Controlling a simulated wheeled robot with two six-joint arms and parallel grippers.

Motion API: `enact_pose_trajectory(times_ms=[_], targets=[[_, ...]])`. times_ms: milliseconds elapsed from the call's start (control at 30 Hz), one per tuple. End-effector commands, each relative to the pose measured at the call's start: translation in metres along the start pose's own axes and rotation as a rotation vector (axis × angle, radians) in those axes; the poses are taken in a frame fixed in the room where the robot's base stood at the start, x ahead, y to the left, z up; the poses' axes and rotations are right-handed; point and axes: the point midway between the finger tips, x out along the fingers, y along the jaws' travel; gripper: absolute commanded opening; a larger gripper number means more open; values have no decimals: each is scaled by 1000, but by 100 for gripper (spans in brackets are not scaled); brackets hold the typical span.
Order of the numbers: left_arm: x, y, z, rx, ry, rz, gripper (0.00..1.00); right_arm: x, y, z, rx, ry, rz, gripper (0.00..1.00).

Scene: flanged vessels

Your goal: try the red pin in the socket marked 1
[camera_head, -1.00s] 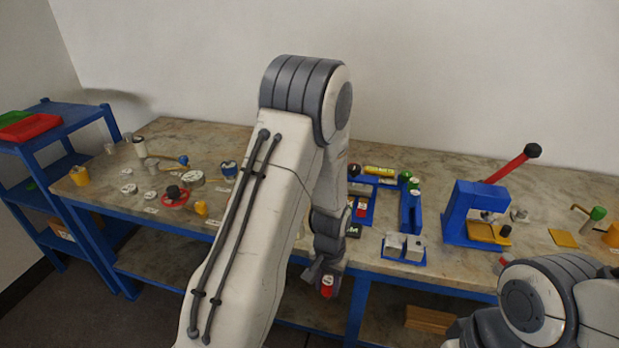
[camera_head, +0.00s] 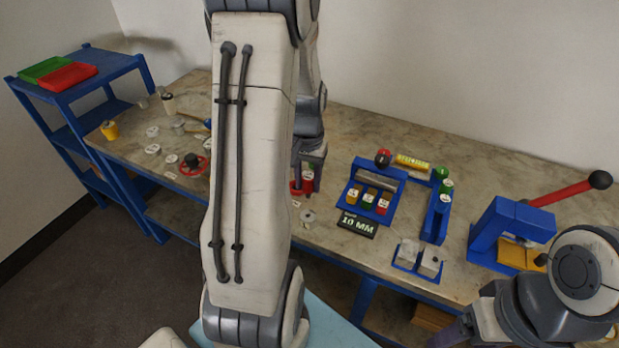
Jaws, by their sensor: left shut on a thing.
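My left gripper (camera_head: 306,182) points down over the front part of the bench. It is shut on a red pin (camera_head: 308,187), partly hidden by the fingers. A small grey round piece (camera_head: 307,216) lies on the bench just below it. To its right, a blue rack (camera_head: 393,188) holds yellow, red and green pieces with pale tops and a grey bar behind them. A black sign reading 10 MM (camera_head: 357,224) stands before the rack. I cannot make out a mark 1 on any socket. My right arm shows at lower right, its gripper out of view.
A blue bracket (camera_head: 433,220) with green pieces and a blue holder with grey blocks (camera_head: 418,258) stand right of the rack. A blue press (camera_head: 505,229) with a red lever is farther right. A red handwheel (camera_head: 201,168) and several small parts lie left.

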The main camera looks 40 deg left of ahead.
Motion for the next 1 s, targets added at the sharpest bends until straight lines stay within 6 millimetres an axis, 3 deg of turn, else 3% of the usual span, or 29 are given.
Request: enact_pose_trajectory(times_ms=[200,800,1000], targets=[[-2,0,2,0,0,-1,0,-5,0,0,0,0,0,71],[52,-2,3,-3,-1,-1,0,34,2,2,0,0,0,71],[59,-2,2,-3,1,-1,0,38,3,2,0,0,0,71]])
